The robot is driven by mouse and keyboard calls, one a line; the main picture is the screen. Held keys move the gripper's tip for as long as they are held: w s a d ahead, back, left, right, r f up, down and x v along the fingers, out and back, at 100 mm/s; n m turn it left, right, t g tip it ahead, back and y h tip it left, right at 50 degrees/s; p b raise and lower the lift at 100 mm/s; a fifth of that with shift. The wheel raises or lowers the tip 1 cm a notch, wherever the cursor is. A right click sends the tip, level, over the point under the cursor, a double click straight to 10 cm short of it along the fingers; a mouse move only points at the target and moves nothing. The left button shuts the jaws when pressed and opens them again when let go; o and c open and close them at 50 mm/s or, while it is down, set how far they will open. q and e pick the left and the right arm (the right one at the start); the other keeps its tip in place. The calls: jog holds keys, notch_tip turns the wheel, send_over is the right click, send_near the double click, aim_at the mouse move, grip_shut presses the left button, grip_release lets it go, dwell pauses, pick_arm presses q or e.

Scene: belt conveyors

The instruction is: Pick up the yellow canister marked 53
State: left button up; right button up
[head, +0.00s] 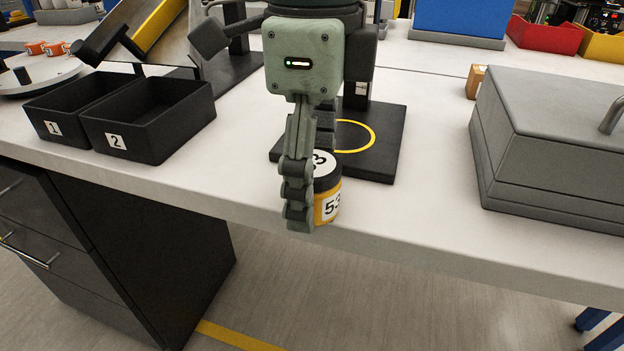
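The yellow canister marked 53 (329,206) is upright at the table's front edge. It has a black lid and white number labels on its top and side. One gripper (305,185), seemingly my right, points down from the top centre. Its near finger overlaps the canister's left front side; the other finger is mostly hidden behind. I cannot tell whether the fingers press on the canister, or whether its base touches the table. My other gripper is not in view.
A black square pad (386,150) with a yellow ring lies just behind the canister. Two black bins, marked 1 (57,128) and 2 (140,143), stand left. A grey lidded box (555,150) stands right. White tabletop is clear between these.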

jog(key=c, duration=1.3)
